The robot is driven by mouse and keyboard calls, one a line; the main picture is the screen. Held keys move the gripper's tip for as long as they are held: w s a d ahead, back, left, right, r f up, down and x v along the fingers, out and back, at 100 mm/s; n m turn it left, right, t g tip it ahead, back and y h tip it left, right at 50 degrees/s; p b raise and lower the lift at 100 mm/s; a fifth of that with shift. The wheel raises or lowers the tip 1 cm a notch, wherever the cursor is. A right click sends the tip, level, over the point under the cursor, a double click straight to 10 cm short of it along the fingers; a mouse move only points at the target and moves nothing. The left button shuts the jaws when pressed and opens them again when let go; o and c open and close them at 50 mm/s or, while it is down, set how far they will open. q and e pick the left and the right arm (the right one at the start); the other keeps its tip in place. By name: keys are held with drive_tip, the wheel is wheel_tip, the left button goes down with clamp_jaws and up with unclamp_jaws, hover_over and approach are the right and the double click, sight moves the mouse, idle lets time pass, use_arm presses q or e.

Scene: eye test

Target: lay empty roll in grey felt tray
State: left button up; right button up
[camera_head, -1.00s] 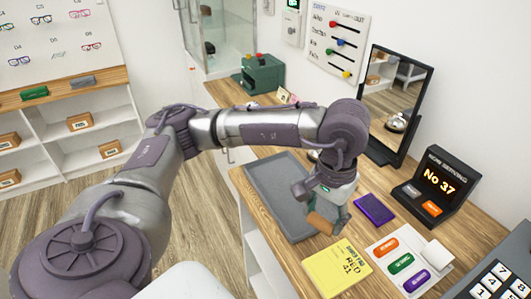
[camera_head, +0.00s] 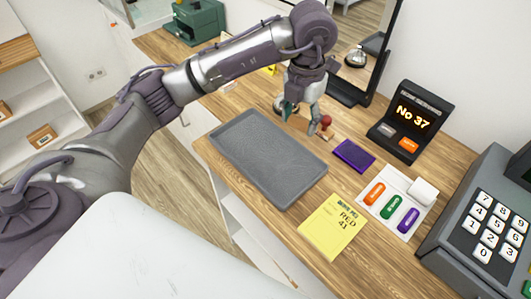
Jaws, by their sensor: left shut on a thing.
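The grey felt tray (camera_head: 265,160) lies flat and empty on the wooden counter. My left gripper (camera_head: 300,119) points down just beyond the tray's far right edge in the head view. It is shut on the brown empty roll (camera_head: 298,123), which shows only partly between the fingers. I cannot tell how high the roll is above the counter. My right gripper is not in view.
A red-topped stamp (camera_head: 325,122) stands close to the gripper's right. A purple pad (camera_head: 354,156), a yellow card (camera_head: 333,226), a panel of coloured buttons (camera_head: 393,208), a number display (camera_head: 410,117) and a keypad machine (camera_head: 488,225) crowd the right. A mirror (camera_head: 372,45) stands behind.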

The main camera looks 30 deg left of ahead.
use_arm(q)
drive_tip(key=n, duration=0.4)
drive_tip(key=w+n, duration=0.1)
drive_tip(key=n, duration=0.1)
drive_tip(key=shift+w+d+f+n, duration=0.1)
drive_tip(key=shift+d+n, duration=0.25)
drive_tip(key=shift+n, duration=0.05)
drive_tip(key=n, duration=0.3)
drive_tip(key=shift+w+d+f, duration=0.1)
drive_tip(key=shift+w+d, duration=0.05)
drive_tip(key=shift+w, duration=0.1)
drive_tip(key=n, duration=0.4)
drive_tip(key=n+p, duration=0.3)
hover_over(259, 150)
wheel_tip(259, 150, down, 7)
drive_tip(key=shift+w+d+f, duration=0.1)
wheel_tip(259, 150, down, 4)
drive_tip(key=shift+r+p, duration=0.15)
drive_tip(key=shift+p, duration=0.4)
drive_tip(key=shift+f, duration=0.25)
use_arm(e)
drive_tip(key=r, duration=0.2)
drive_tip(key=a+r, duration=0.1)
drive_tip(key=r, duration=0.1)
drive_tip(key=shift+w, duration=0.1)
